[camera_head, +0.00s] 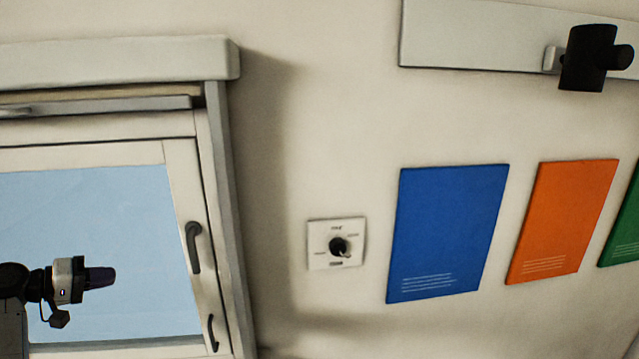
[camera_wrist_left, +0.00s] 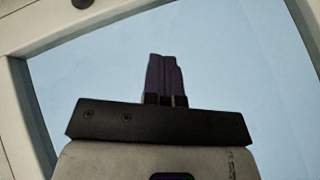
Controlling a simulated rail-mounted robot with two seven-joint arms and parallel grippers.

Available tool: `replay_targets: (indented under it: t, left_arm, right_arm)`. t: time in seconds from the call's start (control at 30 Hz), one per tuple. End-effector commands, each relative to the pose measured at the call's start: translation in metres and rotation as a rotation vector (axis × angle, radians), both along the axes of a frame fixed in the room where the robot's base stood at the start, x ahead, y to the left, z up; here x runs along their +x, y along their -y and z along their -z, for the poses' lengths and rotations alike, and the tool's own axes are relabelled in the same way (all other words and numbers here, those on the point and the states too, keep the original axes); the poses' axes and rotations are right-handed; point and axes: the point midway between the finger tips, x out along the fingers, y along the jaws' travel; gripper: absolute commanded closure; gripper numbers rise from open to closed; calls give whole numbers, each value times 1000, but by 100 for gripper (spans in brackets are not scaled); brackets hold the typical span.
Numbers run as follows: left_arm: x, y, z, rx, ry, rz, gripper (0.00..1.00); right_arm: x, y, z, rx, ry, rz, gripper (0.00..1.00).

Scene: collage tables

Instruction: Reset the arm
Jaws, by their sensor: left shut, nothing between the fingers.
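My left gripper (camera_head: 101,277) is at the lower left of the head view, in front of the window's blue pane, pointing right. Its dark purple fingers are together with nothing between them. In the left wrist view the gripper (camera_wrist_left: 165,75) shows its two fingers side by side and touching, against the pale blue pane. My right gripper is not in either view.
A window (camera_head: 180,152) with dark handles (camera_head: 193,246) fills the left. A white switch plate (camera_head: 320,255) with a black knob is on the wall. Blue (camera_head: 447,232), orange (camera_head: 562,220) and green (camera_head: 625,230) panels hang to the right. A black fixture (camera_head: 588,58) is above.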

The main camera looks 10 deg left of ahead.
Motion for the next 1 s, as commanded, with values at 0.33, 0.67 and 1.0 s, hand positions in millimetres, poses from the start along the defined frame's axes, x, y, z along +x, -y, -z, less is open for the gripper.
replay_targets:
  t: [0.33, 0.67, 1.0]
  left_arm:
    - [-29, 31, -81, 775, 143, -262, 100]
    - [-106, 156, 7, 1252, 199, -298, 100]
    - [-229, 263, 151, 1286, 136, -42, 100]
  right_arm:
    - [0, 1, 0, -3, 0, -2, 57]
    - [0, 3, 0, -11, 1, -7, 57]
    - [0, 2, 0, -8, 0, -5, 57]
